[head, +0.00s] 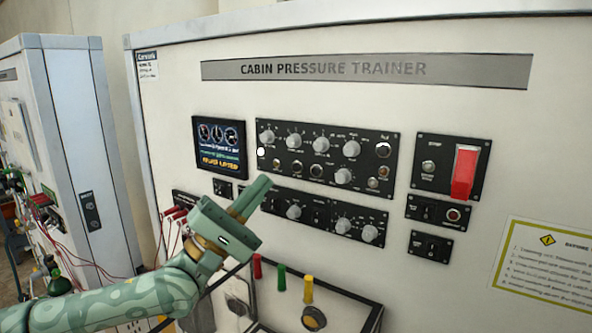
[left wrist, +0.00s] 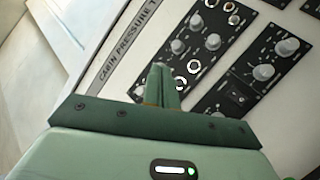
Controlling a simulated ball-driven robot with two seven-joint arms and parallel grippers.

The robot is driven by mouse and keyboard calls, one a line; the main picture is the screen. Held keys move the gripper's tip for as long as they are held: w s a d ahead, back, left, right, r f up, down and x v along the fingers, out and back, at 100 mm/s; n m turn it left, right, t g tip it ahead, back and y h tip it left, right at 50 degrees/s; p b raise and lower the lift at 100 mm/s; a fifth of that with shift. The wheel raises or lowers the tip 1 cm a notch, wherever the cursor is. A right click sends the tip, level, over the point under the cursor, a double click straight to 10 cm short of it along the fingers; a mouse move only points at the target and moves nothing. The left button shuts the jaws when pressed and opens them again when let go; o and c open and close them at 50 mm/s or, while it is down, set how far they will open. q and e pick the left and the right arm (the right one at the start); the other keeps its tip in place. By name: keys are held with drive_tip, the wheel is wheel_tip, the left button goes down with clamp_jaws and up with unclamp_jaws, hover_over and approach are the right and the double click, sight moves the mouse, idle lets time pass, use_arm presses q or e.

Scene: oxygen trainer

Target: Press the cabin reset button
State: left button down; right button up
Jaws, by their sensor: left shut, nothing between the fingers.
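The Cabin Pressure Trainer panel carries a black upper control strip (head: 325,158) with several grey knobs and round buttons. A round white button (head: 261,152) sits at the strip's left end. A small round red-centred button (head: 453,214) is on a plate at the right. The labels are too small to tell which button is the cabin reset. My left gripper (head: 262,188) is shut and empty, in front of the panel just below the upper strip's left end. In the left wrist view its closed fingers (left wrist: 161,78) point toward the panel, with the strip's knobs beyond. My right gripper is out of view.
A screen (head: 219,146) is left of the strip. A red guarded switch (head: 465,172) is at the right. A lower knob strip (head: 342,222) is close to my gripper. Below, an open tray (head: 372,318) and red, green and yellow pieces (head: 281,278) stick out. Red cables hang at left.

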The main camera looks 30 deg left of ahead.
sight(296, 168)
use_arm(q)
drive_tip(key=shift+w+d+b, duration=0.15)
drive_tip(key=shift+w+b, duration=0.15)
drive_tip(key=shift+w, duration=1.3)
drive_tip(key=shift+w+d+b, duration=0.1)
drive_tip(key=shift+w+b, duration=0.2)
drive_tip(key=shift+w, duration=1.3)
drive_tip(key=shift+w, duration=0.45)
drive_tip(key=shift+w, duration=0.35)
drive_tip(key=shift+s, duration=0.1)
idle(0.4)
drive_tip(key=shift+s+p, duration=0.35)
drive_tip(key=shift+s, duration=0.3)
drive_tip(key=shift+s, duration=0.1)
